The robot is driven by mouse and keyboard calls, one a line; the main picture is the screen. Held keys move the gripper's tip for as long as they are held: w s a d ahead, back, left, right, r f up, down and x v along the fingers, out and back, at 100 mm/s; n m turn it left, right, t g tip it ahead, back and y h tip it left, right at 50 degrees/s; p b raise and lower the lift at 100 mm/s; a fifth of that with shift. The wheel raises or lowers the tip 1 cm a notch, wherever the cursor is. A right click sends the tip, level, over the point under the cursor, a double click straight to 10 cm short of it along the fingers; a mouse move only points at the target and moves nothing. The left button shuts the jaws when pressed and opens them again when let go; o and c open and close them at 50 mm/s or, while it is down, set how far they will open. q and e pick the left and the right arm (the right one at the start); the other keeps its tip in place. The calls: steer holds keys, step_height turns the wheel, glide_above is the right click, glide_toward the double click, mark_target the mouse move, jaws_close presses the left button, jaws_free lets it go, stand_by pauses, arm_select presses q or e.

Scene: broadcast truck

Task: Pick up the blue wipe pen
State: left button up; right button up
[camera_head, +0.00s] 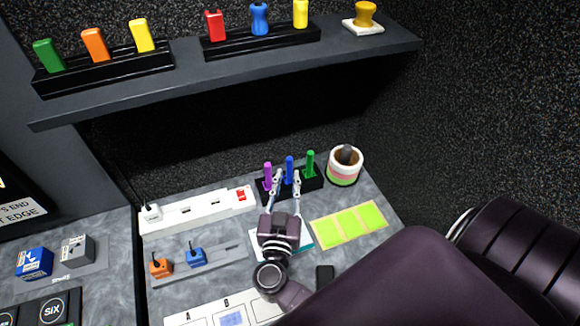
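The blue wipe pen (289,168) stands upright in the middle of a black holder (314,186) on the counter, between a purple pen (267,175) and a green pen (310,163). My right gripper (287,175) is open at the holder. Its two fingers are spread, one on each side of the blue pen in the picture, with gaps visible. I cannot tell how far down the pen they sit or whether either touches it. The pen's lower part is hidden in the holder. My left gripper is not in view.
A cup (344,167) stands right of the holder, with yellow-green notes (349,224) in front. A white power strip (196,212) lies left. A dark shelf (228,80) with several coloured items overhangs behind.

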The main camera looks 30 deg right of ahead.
mark_target(289, 168)
steer(key=shift+w+d+r, duration=0.15)
steer(key=shift+w+d, duration=0.15)
steer(key=shift+w, duration=0.1)
steer(key=x, duration=0.4)
steer(key=shift+f+p, duration=0.35)
steer(key=shift+p, duration=0.05)
steer(key=shift+w+d, duration=0.2)
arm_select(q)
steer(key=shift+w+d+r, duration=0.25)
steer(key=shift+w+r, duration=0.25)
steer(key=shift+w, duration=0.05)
arm_select(e)
jaws_close()
